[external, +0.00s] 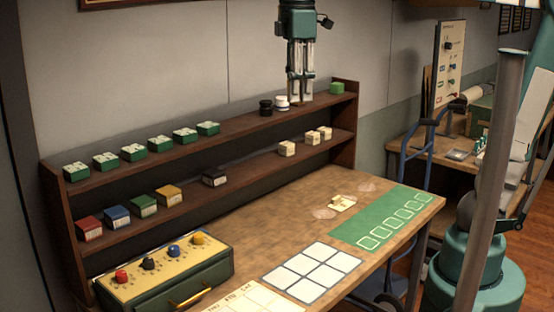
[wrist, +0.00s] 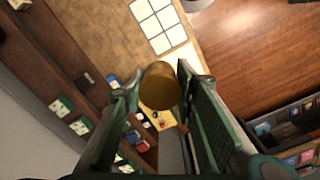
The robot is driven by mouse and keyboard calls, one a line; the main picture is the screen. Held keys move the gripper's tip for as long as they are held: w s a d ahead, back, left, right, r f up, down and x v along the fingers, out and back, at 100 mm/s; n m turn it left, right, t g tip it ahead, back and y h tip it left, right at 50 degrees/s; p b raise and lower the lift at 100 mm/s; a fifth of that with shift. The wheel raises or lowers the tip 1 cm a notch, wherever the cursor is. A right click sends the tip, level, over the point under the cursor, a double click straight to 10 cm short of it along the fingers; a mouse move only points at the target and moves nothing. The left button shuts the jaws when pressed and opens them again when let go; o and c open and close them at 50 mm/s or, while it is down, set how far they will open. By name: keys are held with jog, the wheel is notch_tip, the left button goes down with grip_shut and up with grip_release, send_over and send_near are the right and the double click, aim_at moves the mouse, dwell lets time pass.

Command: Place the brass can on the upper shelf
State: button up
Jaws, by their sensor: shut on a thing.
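The brass can shows in the wrist view (wrist: 161,86) as a round gold-brown end between the two finger pads. My gripper (wrist: 158,90) is shut on it. In the external view my gripper (external: 301,98) points down at the right part of the upper shelf (external: 240,129), and I cannot make out the can there. The fingertips appear close to the shelf in the picture; their exact height above it is unclear.
A white can (external: 282,103) and a black can (external: 265,107) stand just left of my gripper on the upper shelf. A green block (external: 337,88) is to the right. Several green-and-white boxes (external: 133,152) fill the left end. The shelf between is bare.

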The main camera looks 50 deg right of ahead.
jog(key=w+d+r+m+p, duration=0.3)
jog(key=w+d+m+p, duration=0.35)
jog(key=w+d, duration=2)
jog(key=w+d+f+m+p, duration=0.15)
jog(key=w+d, duration=0.25)
jog(key=d, duration=0.8)
jog(key=w+d+f+m+p, duration=0.1)
jog(key=w+d+f+m, duration=0.15)
jog(key=d, duration=1.05)
jog(key=w+d+f+m+p, duration=0.1)
jog(key=w+d+m+p, duration=0.2)
jog(key=d, duration=0.9)
jog(key=shift+w+d+f+b, duration=0.15)
jog(key=shift+f+b, duration=0.1)
jog(key=shift+f, duration=0.55)
jog(key=shift+w+f+b, duration=0.2)
jog(key=shift+f+b, duration=0.05)
jog(key=shift+f, duration=0.55)
jog(key=shift+w+d+f+b, duration=0.15)
jog(key=shift+f+b, duration=0.1)
jog(key=shift+f, duration=0.55)
jog(key=shift+a, duration=0.1)
jog(key=shift+f+p, duration=0.3)
jog(key=shift+f, duration=2.6)
